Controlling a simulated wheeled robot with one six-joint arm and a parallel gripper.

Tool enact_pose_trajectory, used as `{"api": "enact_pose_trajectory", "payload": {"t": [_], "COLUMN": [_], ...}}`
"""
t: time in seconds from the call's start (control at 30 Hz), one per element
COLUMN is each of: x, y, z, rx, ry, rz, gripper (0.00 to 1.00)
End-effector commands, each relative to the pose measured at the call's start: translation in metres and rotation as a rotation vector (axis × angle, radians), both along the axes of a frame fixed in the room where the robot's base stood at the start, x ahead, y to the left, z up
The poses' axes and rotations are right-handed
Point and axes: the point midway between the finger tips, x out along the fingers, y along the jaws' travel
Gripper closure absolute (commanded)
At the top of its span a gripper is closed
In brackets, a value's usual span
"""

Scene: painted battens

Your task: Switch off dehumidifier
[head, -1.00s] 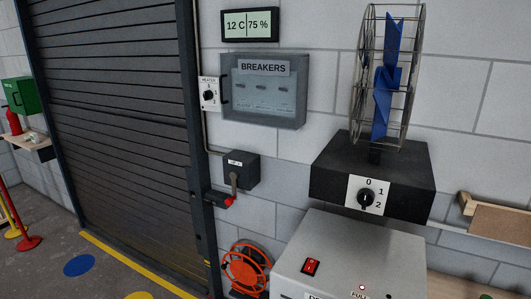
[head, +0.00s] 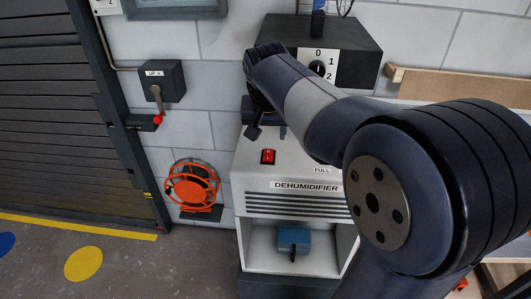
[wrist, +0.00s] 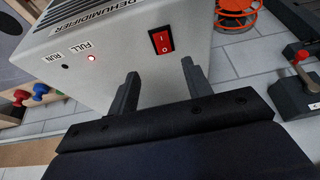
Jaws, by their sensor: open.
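The white dehumidifier (head: 250,180) stands below the fan box, its name on the front. Its red rocker switch (head: 268,157), marked I and O, is on the top panel at left. It also shows in the wrist view (wrist: 161,41); which side is pressed I cannot tell. In the head view my arm partly covers the dehumidifier's right side.
Behind stands the black fan box (head: 355,65) with its 0-1-2 dial (head: 317,70). A grey lever box (head: 162,80) with a red-tipped handle is on the wall at left. An orange reel (head: 192,187) is beside the dehumidifier. A blue container (head: 293,238) sits in its lower bay.

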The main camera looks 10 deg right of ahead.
Motion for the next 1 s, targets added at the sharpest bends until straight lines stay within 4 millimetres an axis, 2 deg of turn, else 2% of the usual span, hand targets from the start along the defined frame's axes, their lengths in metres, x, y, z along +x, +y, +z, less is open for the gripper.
{"api": "enact_pose_trajectory", "payload": {"t": [0.1,0.27,0.7,0.83,1.0], "x": [0.013,0.019,0.047,0.052,0.054], "y": [0.001,0.0,-0.009,-0.011,-0.011], "z": [-0.002,-0.011,-0.082,-0.094,-0.099], "rx": [-0.001,-0.001,-0.001,-0.001,-0.001], "ry": [-0.005,-0.004,-0.004,-0.005,-0.008], "rz": [-0.016,-0.02,-0.019,-0.018,-0.018], "gripper": [0.53,0.53,0.53,0.53,0.53]}}
